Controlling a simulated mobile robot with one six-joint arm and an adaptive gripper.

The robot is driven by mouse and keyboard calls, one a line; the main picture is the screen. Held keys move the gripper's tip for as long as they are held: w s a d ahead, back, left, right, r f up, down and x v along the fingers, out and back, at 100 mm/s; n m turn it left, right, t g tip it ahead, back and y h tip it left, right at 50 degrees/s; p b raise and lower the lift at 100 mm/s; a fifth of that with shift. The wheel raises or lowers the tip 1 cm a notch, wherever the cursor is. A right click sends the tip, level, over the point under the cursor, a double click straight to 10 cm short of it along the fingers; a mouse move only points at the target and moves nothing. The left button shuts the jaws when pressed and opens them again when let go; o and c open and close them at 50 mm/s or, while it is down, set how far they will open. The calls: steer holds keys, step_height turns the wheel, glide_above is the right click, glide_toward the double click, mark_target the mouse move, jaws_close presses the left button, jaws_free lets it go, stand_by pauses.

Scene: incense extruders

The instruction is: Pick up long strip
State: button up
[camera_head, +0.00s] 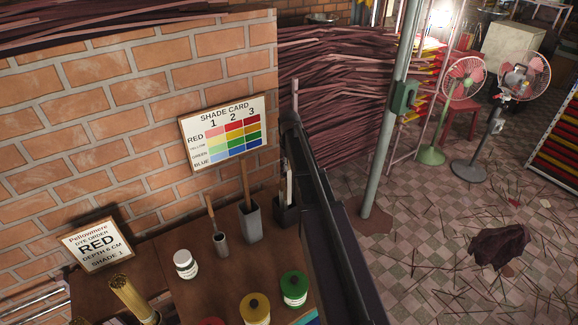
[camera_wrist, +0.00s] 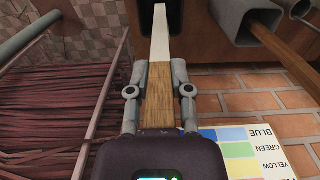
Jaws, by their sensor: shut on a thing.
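In the wrist view, my gripper (camera_wrist: 160,68) is shut on the long strip (camera_wrist: 160,95), with one finger on each side. The strip is flat, brown like wood near the palm and white beyond the fingertips. In the head view, a pale upright strip (camera_head: 289,186) shows at a dark holder (camera_head: 287,214) beside the brick wall. It looks like the same strip, but my fingers cannot be made out there. I cannot tell whether its lower end is inside the holder.
A grey square holder (camera_head: 250,221) and a small grey cup (camera_head: 220,242) with wooden sticks stand close left. The shade card (camera_head: 225,133) hangs on the brick wall. White (camera_head: 186,265), yellow (camera_head: 255,308) and green (camera_head: 293,290) jars stand in front. Incense bundles (camera_wrist: 50,115) lie left in the wrist view.

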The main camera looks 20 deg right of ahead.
step_height(320, 180, up, 16)
steer(key=p, duration=1.5)
steer(key=shift+r, duration=0.2)
steer(key=shift+f, duration=0.15)
step_height(320, 180, down, 16)
steer(key=b, duration=1.5)
steer(key=shift+r, duration=0.25)
steer(key=shift+s, duration=0.15)
